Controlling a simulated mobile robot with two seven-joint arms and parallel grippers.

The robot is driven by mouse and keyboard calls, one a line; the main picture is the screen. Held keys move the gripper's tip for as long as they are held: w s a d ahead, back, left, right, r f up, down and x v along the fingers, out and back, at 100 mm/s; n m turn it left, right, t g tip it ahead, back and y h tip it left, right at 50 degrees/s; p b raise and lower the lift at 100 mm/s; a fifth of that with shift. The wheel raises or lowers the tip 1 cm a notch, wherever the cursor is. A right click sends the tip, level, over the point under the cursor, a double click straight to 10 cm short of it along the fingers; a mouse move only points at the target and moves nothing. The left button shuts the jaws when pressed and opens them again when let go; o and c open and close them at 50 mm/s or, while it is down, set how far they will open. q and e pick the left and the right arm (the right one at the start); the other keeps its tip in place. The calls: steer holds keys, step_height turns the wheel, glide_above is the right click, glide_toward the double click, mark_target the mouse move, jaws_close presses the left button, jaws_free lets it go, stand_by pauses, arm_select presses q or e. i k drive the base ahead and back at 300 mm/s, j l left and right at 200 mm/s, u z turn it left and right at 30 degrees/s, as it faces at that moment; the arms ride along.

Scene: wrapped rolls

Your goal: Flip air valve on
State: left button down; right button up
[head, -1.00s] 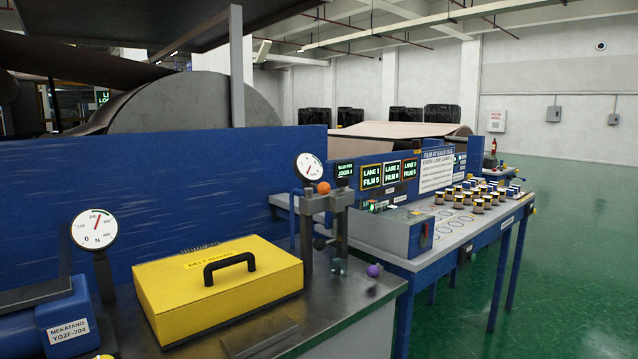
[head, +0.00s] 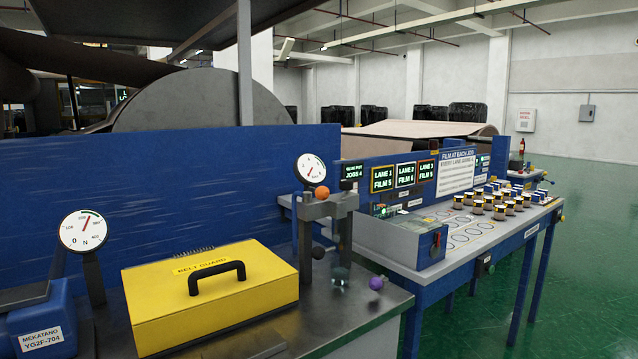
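No part is readably labelled as the air valve, so I cannot tell for certain which it is. A grey and blue box (head: 402,240) on the bench at the right has a small dark and red lever-like part (head: 436,243) on its end face. A grey post fixture (head: 327,222) on the nearer metal bench carries an orange ball (head: 322,192), a dark knob (head: 318,252) and a round dial (head: 311,169). A purple knob (head: 376,283) sits near that bench's right edge. Neither of my grippers shows in the head view.
A yellow belt guard (head: 212,300) with a black handle and a second dial (head: 84,231) stand on the near bench. The green floor (head: 590,270) at the right is clear.

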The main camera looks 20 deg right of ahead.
mark_target(322, 193)
steer(key=i+l+u, duration=0.15)
steer(key=l, duration=0.35)
steer(key=l+u, duration=0.1)
steer(key=l, duration=0.45)
steer(key=i+l+u, duration=0.15)
steer(key=l, duration=0.4)
steer(key=i+l, duration=0.1)
steer(key=l, duration=1.3)
steer(key=i+l+u, duration=0.1)
steer(key=l, duration=1.25)
